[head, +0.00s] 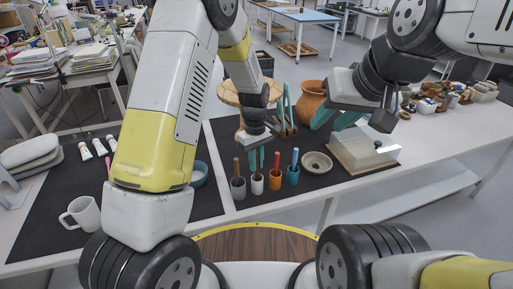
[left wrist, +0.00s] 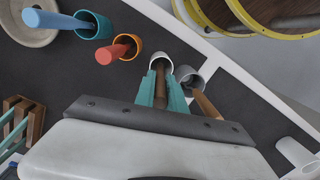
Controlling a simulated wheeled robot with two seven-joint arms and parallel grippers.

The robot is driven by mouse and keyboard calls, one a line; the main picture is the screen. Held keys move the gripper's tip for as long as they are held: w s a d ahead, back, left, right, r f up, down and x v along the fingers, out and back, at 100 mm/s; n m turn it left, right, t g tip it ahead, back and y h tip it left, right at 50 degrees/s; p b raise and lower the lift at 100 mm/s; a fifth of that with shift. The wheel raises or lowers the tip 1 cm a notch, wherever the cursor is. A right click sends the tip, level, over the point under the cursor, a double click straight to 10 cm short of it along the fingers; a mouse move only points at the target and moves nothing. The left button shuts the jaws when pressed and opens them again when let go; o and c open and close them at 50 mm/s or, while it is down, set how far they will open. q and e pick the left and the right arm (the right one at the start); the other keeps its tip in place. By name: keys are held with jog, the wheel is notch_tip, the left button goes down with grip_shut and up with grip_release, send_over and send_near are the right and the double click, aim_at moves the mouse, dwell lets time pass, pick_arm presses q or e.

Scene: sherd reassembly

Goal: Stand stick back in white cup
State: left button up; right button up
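The white cup (head: 257,186) stands upright on the dark mat, between a grey cup (head: 238,188) and an orange cup (head: 275,182). My left gripper (head: 256,160) points down just above it. In the left wrist view its teal fingers close on both sides of a brown stick (left wrist: 160,86). The stick's lower end is inside the mouth of the white cup (left wrist: 161,62). In the head view the fingers mostly hide this stick. My right gripper (head: 334,119) is open and empty, above the table's back right part, away from the cups.
The grey cup holds a leaning brown stick (left wrist: 205,103) close beside the white cup. The orange cup and a blue cup (head: 293,177) hold sticks too. A stone bowl (head: 316,165), a glass-topped box (head: 365,153) and a terracotta pot (head: 308,103) stand right. A white mug (head: 82,214) stands left.

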pick_arm(q)
jog(key=o, duration=0.4)
jog(key=r, duration=0.7)
jog(key=shift+w+a+r, duration=0.1)
jog(key=shift+w+r, duration=0.2)
jog(key=shift+r, duration=0.1)
jog(key=shift+r, duration=0.1)
jog(key=s+a+r+m+t+h, duration=0.1)
jog(key=s+a+r+m+t, duration=0.2)
jog(key=r, duration=0.6)
jog(key=s+a+r+m+t, duration=0.1)
jog(key=s+a+r, duration=0.2)
jog(key=s, duration=0.3)
jog(key=s+a+r+m+t, duration=0.1)
jog(key=s+a+r+m, duration=0.1)
jog(key=s+a+r, duration=0.2)
jog(key=s+a+r+m+t, duration=0.1)
jog(key=s+a+r+t, duration=0.1)
jog(key=s+r, duration=0.3)
jog(key=shift+s+a+r+m+h, duration=0.2)
jog(key=shift+s+a, duration=0.25)
jog(key=shift+s, duration=0.35)
jog(key=shift+s+a+r+m+h, duration=0.2)
jog(key=shift+s+a, duration=0.2)
jog(key=shift+s, duration=0.4)
